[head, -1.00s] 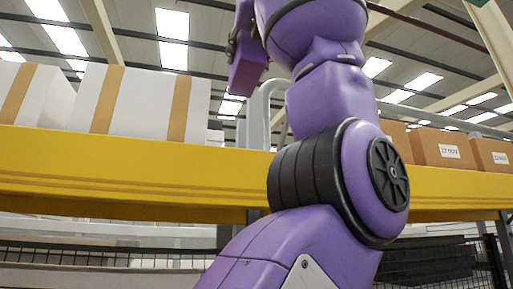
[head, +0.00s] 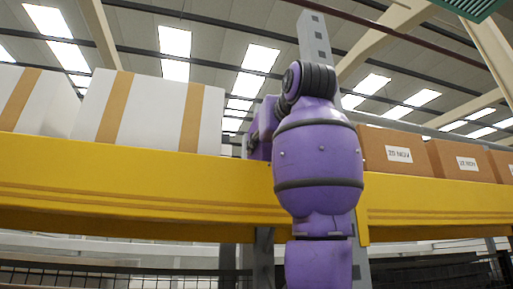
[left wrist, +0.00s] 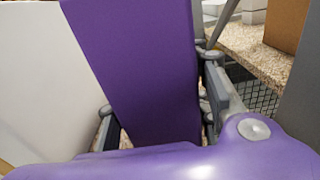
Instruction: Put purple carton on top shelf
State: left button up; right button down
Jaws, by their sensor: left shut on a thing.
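The purple carton (left wrist: 140,65) fills the middle of the left wrist view, upright and slightly tilted. My left gripper (left wrist: 156,120) is shut on it, with one dark finger on each side. In the head view, a purple block (head: 262,130) that looks like the carton shows partly behind my arm, at the height of the yellow shelf beam (head: 130,185). My arm hides the gripper there. I cannot tell whether the carton touches the shelf. My right gripper is in neither view.
White boxes with tan tape (head: 150,110) stand on the shelf left of the arm. Labelled brown cartons (head: 398,152) stand to the right. The left wrist view shows a white box face (left wrist: 35,85) close on the left and speckled shelf board (left wrist: 245,48) on the right.

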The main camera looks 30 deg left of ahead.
pick_arm(q)
jog(key=s, duration=0.2)
jog(key=shift+s+d+r, duration=0.25)
jog(key=shift+s+d, duration=0.1)
jog(key=shift+w+a+f, duration=0.15)
jog(key=shift+w+f, duration=0.15)
jog(key=shift+w, duration=0.25)
jog(key=o, duration=1.5)
jog(key=shift+w+a+f, duration=0.1)
jog(key=shift+w, duration=0.15)
jog(key=shift+o, duration=0.2)
jog(key=shift+s, duration=0.35)
jog(key=shift+d, duration=0.3)
jog(key=v, duration=1.1)
jog(key=shift+s+b, duration=0.25)
jog(key=shift+b, duration=0.15)
jog(key=shift+d, duration=0.15)
